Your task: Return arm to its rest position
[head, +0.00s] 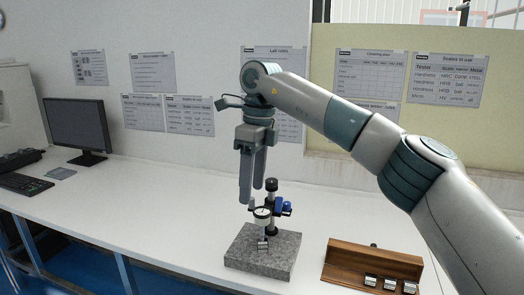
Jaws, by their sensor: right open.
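My right arm comes in from the right and bends down at its wrist. My right gripper (250,203) points straight down above the bench, its two long grey fingers apart and nothing seen between them. Just below and to the right of it stands a dial hardness tester (262,212) with a round face, a dark post and a blue part, on a speckled grey stone block (240,252). The fingers overlap the tester's upper left side in the picture; I cannot tell whether they touch. A small metal block (263,245) sits under the dial. My left gripper is not in view.
A wooden rack (372,261) with several small metal blocks stands at the front right of the white bench (165,215). A monitor (78,126) and keyboard (19,184) are at the far left. Paper sheets hang on the back wall. The bench left of the stone is clear.

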